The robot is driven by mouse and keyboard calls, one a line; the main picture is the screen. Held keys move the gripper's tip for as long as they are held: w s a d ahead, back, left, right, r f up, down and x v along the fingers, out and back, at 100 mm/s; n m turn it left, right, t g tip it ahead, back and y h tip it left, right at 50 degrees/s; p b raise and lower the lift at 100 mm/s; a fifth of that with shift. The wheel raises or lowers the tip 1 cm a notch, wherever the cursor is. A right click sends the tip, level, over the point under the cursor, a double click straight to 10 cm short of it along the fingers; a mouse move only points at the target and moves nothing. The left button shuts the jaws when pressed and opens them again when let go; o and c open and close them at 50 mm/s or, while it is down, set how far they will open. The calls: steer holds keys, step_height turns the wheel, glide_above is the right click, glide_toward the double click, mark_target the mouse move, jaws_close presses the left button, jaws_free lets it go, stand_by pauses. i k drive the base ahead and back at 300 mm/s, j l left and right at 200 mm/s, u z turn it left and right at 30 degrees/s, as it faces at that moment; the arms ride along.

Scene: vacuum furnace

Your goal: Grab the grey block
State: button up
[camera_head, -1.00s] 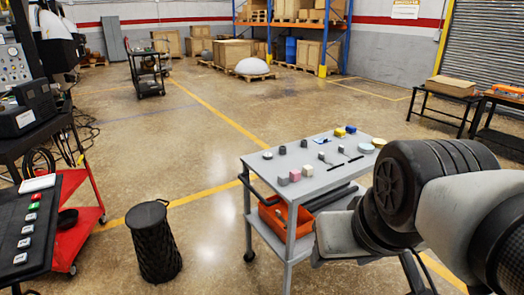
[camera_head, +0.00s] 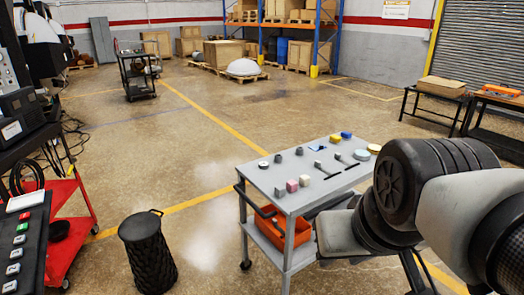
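The grey block (camera_head: 280,191) is a small cube near the front left corner of the grey cart's top (camera_head: 330,190). It sits in a short row with a pink block (camera_head: 292,185) and a cream block (camera_head: 304,180) to its right. My arm fills the right side of the picture, in front of the cart's right part. My gripper is not in view.
Small dark and coloured parts, including a yellow block (camera_head: 334,139) and a blue block (camera_head: 346,135), lie further back on the cart. An orange bin (camera_head: 270,229) is on its lower shelf.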

mark_target(280, 190)
steer(key=i+j+z, duration=0.25)
steer(key=i+j, duration=0.2)
steer(key=i+j+z, duration=0.3)
steer(key=i+j, duration=0.25)
steer(key=i+j+z, duration=0.25)
steer(key=i+j, duration=0.3)
steer(key=j, duration=0.15)
